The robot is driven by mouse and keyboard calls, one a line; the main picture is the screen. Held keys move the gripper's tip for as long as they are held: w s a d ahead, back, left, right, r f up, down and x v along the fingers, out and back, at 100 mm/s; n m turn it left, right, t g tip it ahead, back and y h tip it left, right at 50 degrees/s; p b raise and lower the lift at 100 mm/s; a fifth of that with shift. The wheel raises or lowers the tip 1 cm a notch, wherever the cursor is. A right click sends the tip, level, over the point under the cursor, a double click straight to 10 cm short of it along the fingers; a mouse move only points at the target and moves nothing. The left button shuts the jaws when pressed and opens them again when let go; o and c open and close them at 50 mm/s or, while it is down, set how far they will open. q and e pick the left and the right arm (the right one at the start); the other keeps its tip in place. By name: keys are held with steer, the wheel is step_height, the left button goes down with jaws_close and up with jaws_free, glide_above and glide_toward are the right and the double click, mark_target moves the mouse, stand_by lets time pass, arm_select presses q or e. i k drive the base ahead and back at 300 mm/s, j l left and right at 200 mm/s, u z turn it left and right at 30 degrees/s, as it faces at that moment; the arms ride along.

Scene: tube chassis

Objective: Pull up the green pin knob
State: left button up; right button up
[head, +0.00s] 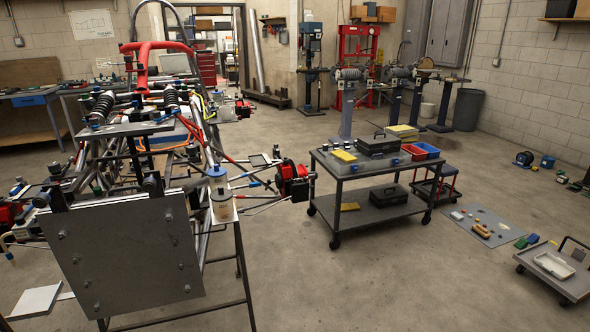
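Neither of my grippers shows in this view.
A two-shelf cart (378,205) with toolboxes and trays stands right of the chassis. A grey mat (487,226) with small parts and a low dolly (558,283) lie farther right. The concrete floor (370,290) in front of the cart is clear.

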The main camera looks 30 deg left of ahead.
mark_target(98, 191)
steer(key=i, duration=2.7)
steer(key=i+u, duration=0.35)
steer(key=i+l+u, duration=0.35)
steer(key=i+j+u, duration=0.1)
steer(key=u, duration=3.3)
steer(key=j+z, duration=0.1)
steer(key=z, duration=0.35)
steer(key=j+z, duration=0.15)
steer(key=z, duration=0.3)
